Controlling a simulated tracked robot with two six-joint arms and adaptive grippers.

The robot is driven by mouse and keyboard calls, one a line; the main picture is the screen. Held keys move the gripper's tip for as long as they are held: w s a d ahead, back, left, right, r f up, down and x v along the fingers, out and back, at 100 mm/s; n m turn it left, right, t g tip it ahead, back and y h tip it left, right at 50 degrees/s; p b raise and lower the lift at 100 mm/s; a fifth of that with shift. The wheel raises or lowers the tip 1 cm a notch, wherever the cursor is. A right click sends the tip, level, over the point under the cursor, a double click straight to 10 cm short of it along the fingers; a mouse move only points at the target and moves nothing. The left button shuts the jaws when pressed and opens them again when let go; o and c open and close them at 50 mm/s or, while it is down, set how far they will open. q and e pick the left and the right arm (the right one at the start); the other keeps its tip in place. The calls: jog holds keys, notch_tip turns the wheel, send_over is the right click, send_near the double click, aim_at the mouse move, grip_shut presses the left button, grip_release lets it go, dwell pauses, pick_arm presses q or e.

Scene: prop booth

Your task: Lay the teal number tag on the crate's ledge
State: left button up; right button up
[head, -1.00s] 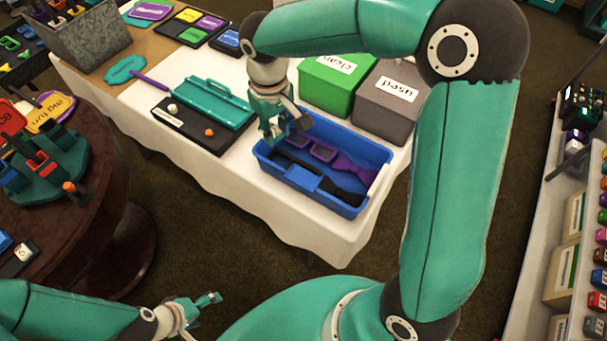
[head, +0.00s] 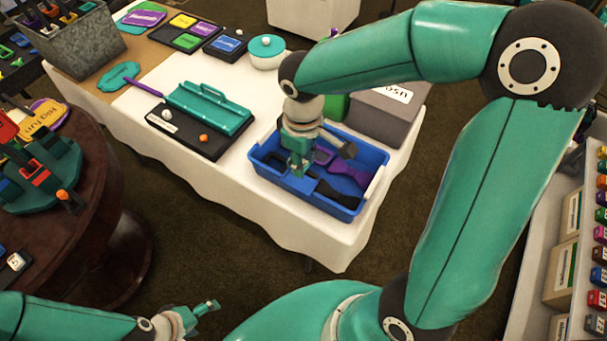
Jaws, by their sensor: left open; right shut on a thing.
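The blue crate (head: 343,207) stands at the near right end of the white-covered table, with black and purple props (head: 350,173) in it. My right gripper (head: 299,170) points down over the crate's left part. It is shut on a small teal piece, seemingly the number tag, hard to tell from the teal fingers. I cannot tell whether it touches the crate; the ledge is largely hidden under the gripper. My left gripper (head: 208,306) is open and empty at the bottom, away from the table.
Left of the crate is a black tray (head: 185,135) with a teal holder (head: 207,108) and small balls. A grey "used" box (head: 385,113) and a mostly hidden green box (head: 335,106) stand behind the crate. A white pot with a teal lid (head: 267,52) is at the back.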

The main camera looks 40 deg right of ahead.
aim_at(304, 184)
notch_tip(304, 184, down, 6)
jog(key=shift+f, duration=0.15)
dwell(0.3)
jog(key=shift+s+a+f+b, duration=0.1)
jog(key=shift+s+f+b, duration=0.2)
jog(key=shift+f+b, duration=0.4)
jog(key=o, duration=0.5)
jog(key=shift+r, duration=0.2)
jog(key=shift+o, duration=1.4)
jog(key=shift+f, duration=0.1)
jog(key=shift+o, duration=0.2)
jog(key=shift+w+f, duration=0.1)
jog(key=shift+w, duration=0.1)
jog(key=shift+s, duration=0.1)
